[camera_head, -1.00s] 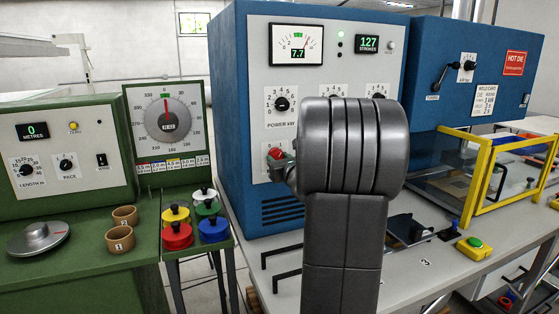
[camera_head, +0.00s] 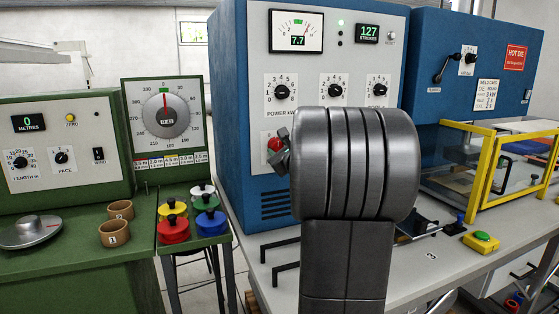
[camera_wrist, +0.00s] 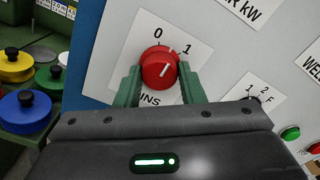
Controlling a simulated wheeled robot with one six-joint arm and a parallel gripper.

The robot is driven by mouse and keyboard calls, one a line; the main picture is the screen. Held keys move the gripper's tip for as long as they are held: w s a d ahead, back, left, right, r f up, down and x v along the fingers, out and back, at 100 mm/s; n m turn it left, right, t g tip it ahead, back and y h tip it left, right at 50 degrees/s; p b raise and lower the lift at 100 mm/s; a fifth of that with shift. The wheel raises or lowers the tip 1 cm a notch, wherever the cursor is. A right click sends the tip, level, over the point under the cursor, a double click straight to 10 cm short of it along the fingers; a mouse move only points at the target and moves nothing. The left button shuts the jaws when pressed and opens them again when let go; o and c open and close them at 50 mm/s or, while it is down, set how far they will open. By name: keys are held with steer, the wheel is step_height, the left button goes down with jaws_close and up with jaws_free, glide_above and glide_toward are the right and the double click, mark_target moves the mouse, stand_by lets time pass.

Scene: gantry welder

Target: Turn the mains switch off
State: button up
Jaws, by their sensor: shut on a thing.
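The mains switch is a red round knob (camera_wrist: 159,67) on a white plate marked 0 and 1. Its white line points up and right, toward the 1. In the head view the knob (camera_head: 274,144) shows low on the blue welder cabinet's front, partly covered by my gripper (camera_head: 281,148). In the wrist view my gripper (camera_wrist: 160,72) has its two green fingers on either side of the knob, shut on it. The word below the knob is partly hidden by the gripper body.
The cabinet's meter (camera_head: 296,31) reads 7.7 and a green lamp (camera_head: 341,22) is lit. Power dials (camera_head: 281,92) sit above the switch. Coloured pots (camera_head: 173,229) stand left on a small green table. A yellow-framed guard (camera_head: 484,180) stands right.

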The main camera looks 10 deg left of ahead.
steer(key=n+b, duration=0.3)
steer(key=n, duration=0.1)
steer(key=shift+f+b, duration=0.15)
steer(key=shift+b, duration=0.15)
steer(key=shift+n+b, duration=0.7)
steer(key=shift+n, duration=0.3)
steer(key=shift+r, duration=0.2)
steer(key=o, duration=1)
steer(key=b+v, duration=0.2)
steer(key=v, duration=1.1)
steer(key=shift+s+d, duration=0.3)
